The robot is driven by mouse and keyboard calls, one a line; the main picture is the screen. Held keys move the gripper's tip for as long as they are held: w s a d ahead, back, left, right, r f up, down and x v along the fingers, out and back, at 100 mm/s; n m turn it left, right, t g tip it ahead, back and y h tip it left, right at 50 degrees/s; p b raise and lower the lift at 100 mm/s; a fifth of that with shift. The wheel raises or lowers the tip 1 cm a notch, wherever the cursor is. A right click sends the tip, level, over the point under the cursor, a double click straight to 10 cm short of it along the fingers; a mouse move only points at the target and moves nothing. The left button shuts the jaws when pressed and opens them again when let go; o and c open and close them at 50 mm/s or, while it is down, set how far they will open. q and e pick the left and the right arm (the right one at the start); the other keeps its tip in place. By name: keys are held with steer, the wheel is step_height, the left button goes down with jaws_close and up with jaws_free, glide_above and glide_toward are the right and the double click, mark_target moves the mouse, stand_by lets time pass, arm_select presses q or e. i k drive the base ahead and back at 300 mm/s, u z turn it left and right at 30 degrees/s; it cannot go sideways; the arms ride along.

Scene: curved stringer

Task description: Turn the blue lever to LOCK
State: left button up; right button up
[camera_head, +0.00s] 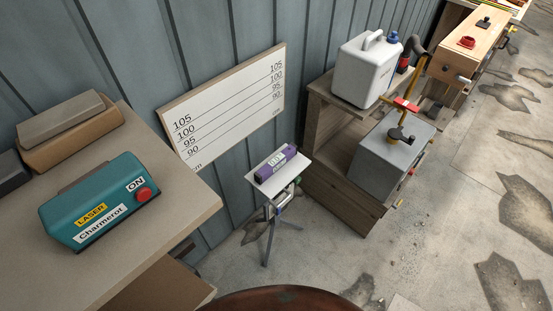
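I cannot make out a lever marked LOCK in the head view. A purple box-shaped device (275,163) with a light label lies on a small white plate on top of a tripod stand (268,222), near the middle. A tiny blue spot (298,181) shows at the right side of the stand, just under the plate; it is too small to tell whether it is the blue lever. Neither of my grippers is in view.
A teal laser box (98,201) with a red button stands on the left bench (185,187). A marked board (228,105) leans at the wall. A wooden shelf (345,190) carries a white jug (366,72) and a grey box (388,160). Stained floor is open at right.

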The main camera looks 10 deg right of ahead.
mark_target(276, 212)
steer(key=z, duration=0.65)
steer(key=k, duration=1.65)
steer(key=u, duration=0.6)
steer(key=i, duration=1)
steer(key=u, duration=0.05)
